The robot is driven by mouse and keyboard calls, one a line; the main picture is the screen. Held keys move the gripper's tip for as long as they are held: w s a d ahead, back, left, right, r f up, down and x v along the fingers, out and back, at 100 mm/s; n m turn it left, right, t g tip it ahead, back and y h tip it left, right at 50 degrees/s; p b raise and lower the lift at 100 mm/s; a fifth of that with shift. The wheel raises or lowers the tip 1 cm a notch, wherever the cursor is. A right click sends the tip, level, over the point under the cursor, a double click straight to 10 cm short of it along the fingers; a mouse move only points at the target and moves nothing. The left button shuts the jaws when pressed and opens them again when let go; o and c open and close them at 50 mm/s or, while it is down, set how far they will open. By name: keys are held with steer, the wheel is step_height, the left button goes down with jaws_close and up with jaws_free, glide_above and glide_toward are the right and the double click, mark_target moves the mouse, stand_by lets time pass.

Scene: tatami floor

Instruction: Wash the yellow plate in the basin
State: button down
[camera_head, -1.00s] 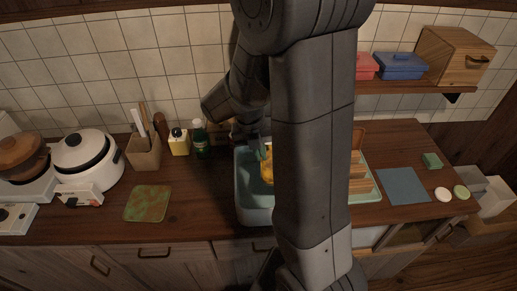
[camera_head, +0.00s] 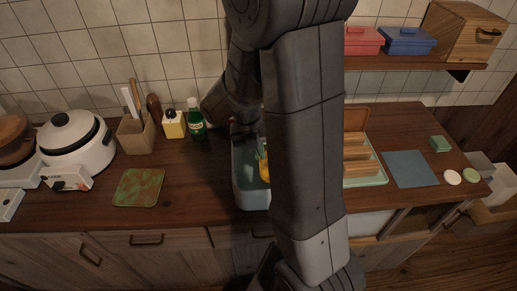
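The basin (camera_head: 241,182) is a grey-blue tub set in the wooden counter, and my arm hides its right part. A yellow thing, seemingly the yellow plate (camera_head: 263,171), shows as a small sliver inside the basin beside my arm. My gripper (camera_head: 259,148) is at the basin's back, above or beside the yellow sliver. Its fingers are mostly hidden and dark, so I cannot tell whether they are open or touch the plate.
A green bottle (camera_head: 196,119) and a yellow bottle (camera_head: 173,124) stand behind and left of the basin. A utensil holder (camera_head: 136,135), white cooker (camera_head: 76,144) and green mat (camera_head: 139,187) are left. A wooden rack on a pale tray (camera_head: 376,181) and blue cloth (camera_head: 411,169) are right.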

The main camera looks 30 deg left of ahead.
steer(key=shift+f+b, duration=1.95)
steer(key=shift+f, duration=1.5)
steer(key=shift+w+d, duration=0.35)
steer(key=shift+d, duration=0.2)
steer(key=shift+w+d, duration=0.3)
steer(key=shift+d, duration=0.2)
steer(key=shift+s+a+p, duration=0.3)
steer(key=shift+s+a, duration=0.15)
steer(key=shift+a, duration=0.3)
steer(key=shift+s+a+p, duration=0.3)
steer(key=shift+s+a, duration=0.15)
steer(key=shift+a, duration=0.6)
steer(key=shift+w+d+p, duration=0.2)
steer(key=shift+w+d, duration=0.25)
steer(key=shift+d, duration=0.4)
steer(key=shift+w+d+p, duration=0.15)
steer(key=shift+w+d, duration=0.3)
steer(key=shift+d, duration=0.4)
